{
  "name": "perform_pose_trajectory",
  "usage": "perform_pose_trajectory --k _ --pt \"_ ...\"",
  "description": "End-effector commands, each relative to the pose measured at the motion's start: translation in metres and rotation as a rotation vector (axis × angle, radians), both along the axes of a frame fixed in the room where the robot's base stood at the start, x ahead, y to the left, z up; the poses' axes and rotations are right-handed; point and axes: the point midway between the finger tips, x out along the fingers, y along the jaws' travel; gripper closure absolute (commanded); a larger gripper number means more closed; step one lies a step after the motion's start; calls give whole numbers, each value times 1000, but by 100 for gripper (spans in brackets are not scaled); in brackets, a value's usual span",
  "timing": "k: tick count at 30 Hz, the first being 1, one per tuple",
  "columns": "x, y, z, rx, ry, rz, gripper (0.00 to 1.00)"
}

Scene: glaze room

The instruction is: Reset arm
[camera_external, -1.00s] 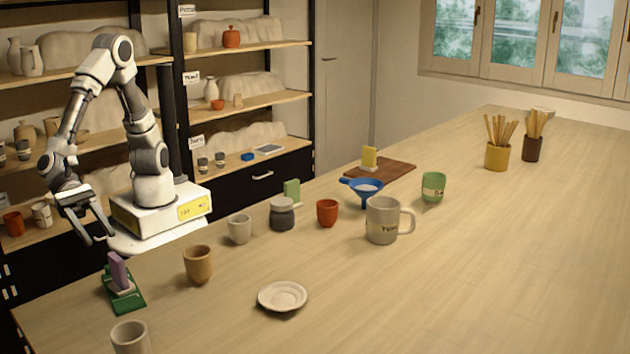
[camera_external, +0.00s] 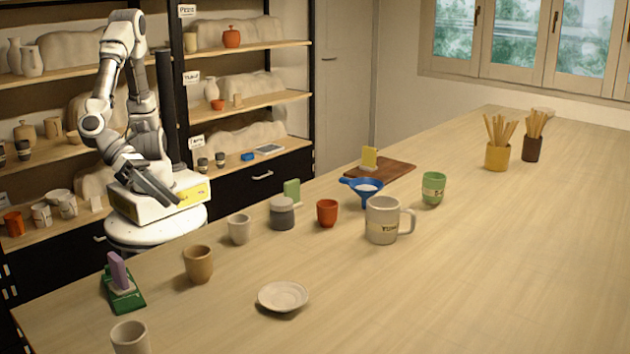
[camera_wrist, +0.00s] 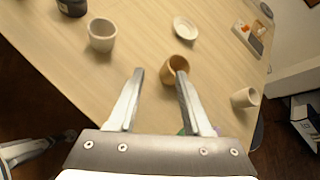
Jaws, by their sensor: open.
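My gripper (camera_external: 158,186) is raised over my own base, beyond the left edge of the table (camera_external: 420,290). It is open, with nothing between its fingers. In the wrist view my gripper (camera_wrist: 158,80) points down toward the table. The tan cup (camera_wrist: 175,68) lies beyond the right finger there, and the finger overlaps part of it. In the external view the tan cup (camera_external: 198,264) stands upright near the table's left end, well apart from my gripper.
Near the table's left edge are a green holder with a purple block (camera_external: 122,285), a pale cup (camera_external: 239,229), a lidded jar (camera_external: 282,213) and a red cup (camera_external: 327,212). A saucer (camera_external: 283,296) and a large mug (camera_external: 382,222) stand farther right. Shelves (camera_external: 250,102) rise behind my arm.

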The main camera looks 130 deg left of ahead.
Motion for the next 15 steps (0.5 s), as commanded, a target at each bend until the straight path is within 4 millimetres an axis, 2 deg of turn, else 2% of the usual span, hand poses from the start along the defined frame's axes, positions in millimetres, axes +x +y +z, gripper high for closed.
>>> perform_pose_trajectory --k 1,3,7,9,12,15 --pt "4 34 23 -88 8 129 50" --pt "3 72 36 -222 15 302 50" --pt "-7 136 61 -483 -9 630 50" --pt "-23 166 73 -647 -51 823 50" --pt "-53 186 78 -825 -99 1022 50" --pt "-83 198 82 -986 -138 1195 50"
